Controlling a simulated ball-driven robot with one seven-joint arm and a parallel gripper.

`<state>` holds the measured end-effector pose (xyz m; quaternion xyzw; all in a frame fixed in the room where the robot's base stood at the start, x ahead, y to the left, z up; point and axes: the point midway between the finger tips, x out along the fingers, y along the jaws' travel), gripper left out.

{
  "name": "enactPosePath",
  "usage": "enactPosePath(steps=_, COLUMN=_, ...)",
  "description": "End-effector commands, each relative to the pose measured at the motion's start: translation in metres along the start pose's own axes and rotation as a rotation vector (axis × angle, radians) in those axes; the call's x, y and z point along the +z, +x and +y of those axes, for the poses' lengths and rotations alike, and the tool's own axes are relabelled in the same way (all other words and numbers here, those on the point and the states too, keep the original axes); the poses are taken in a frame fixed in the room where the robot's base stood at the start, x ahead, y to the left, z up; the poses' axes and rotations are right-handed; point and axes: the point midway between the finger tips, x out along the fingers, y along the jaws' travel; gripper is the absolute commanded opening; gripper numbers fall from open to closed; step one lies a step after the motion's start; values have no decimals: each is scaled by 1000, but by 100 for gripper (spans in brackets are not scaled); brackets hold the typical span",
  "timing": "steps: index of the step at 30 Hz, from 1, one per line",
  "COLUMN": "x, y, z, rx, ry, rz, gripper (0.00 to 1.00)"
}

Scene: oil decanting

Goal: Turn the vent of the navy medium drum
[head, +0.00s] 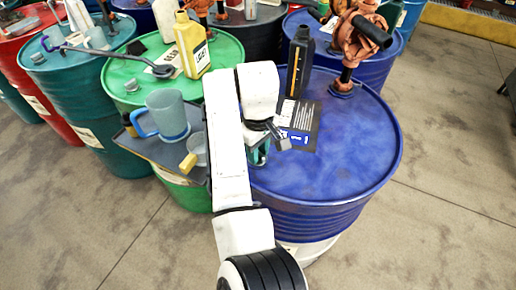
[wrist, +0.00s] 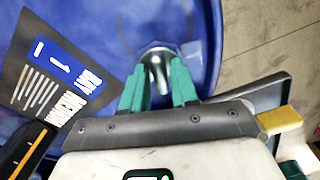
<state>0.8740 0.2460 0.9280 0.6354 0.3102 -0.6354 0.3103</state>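The navy medium drum (head: 345,165) stands right of centre in the head view, and its blue top (wrist: 110,20) fills much of the wrist view. Its vent (wrist: 157,54) is a round silver fitting near the drum's rim in the wrist view; the arm hides it in the head view. My gripper (head: 260,156) is low at the drum's near left edge. In the wrist view its teal fingers (wrist: 158,72) are apart, one on each side of the vent, with gaps seeming to show. Whether either finger touches the vent is unclear.
A black bottle (head: 298,62), a printed card (head: 303,122) and an orange pump (head: 360,40) are on the drum. Left of my arm, a grey tray (head: 160,152) holds a blue jug (head: 168,112). A green drum (head: 122,82) carries a yellow bottle (head: 190,45).

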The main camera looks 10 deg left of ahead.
Motion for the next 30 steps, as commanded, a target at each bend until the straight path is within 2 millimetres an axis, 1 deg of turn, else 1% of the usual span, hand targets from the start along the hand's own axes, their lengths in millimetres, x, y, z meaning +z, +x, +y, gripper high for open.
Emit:
enactPosePath(steps=1, x=0, y=0, z=0, rx=0, ry=0, rz=0, gripper=23)
enactPosePath(steps=6, x=0, y=0, z=0, rx=0, ry=0, rz=0, gripper=7)
enactPosePath(steps=9, x=0, y=0, z=0, rx=0, ry=0, rz=0, gripper=0)
enactPosePath(steps=20, x=0, y=-1, z=0, rx=-1, ry=21, rz=-1, gripper=0)
enactPosePath(steps=26, x=1, y=-2, z=0, rx=-1, ry=106, rz=-4, gripper=0)
enactPosePath(steps=30, x=0, y=-4, z=-1, rx=-1, ry=208, rz=-2, gripper=0)
